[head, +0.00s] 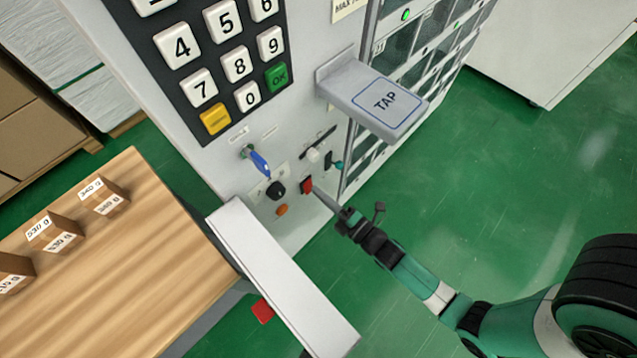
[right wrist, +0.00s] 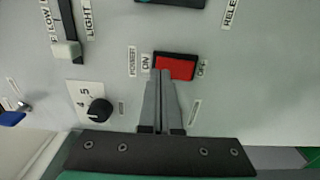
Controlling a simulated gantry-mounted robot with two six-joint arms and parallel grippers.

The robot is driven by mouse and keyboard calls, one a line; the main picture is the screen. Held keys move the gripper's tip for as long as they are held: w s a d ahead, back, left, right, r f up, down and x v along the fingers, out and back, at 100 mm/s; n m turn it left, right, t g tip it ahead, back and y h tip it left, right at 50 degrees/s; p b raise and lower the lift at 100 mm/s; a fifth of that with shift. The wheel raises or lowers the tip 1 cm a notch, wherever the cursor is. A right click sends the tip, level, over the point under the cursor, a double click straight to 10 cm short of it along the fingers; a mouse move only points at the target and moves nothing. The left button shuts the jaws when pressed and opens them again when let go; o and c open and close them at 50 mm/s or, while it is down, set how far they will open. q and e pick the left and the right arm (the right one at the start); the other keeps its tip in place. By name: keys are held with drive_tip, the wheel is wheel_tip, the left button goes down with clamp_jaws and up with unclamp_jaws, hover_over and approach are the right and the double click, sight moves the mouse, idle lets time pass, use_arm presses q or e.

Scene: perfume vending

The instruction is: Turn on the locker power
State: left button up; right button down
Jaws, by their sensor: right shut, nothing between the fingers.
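The locker's control panel (head: 225,165) is a light grey face with a keypad and several small controls. A red rocker switch (head: 306,185) sits low on the panel; in the right wrist view the red switch (right wrist: 175,67) lies between an ON label on its left and an OFF label on its right. My right gripper (head: 316,193) is shut and empty. Its fingertips (right wrist: 161,72) are at the switch's left, ON-side half and cover part of it; I cannot tell whether they touch. My left gripper is not in view.
Near the switch are a black knob (head: 275,189), a blue key (head: 260,163), a white slider (head: 313,155) and an orange button (head: 282,210). A TAP shelf (head: 385,100) juts out above. A wooden table (head: 130,240) with small boxes stands left. Green floor is free at right.

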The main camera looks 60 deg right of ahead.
drive_tip(key=s+a+r+p, duration=0.1)
drive_tip(key=s+r+p, duration=0.1)
drive_tip(key=s, duration=1)
drive_tip(key=shift+a+p, duration=0.4)
drive_tip(key=shift+p, duration=0.35)
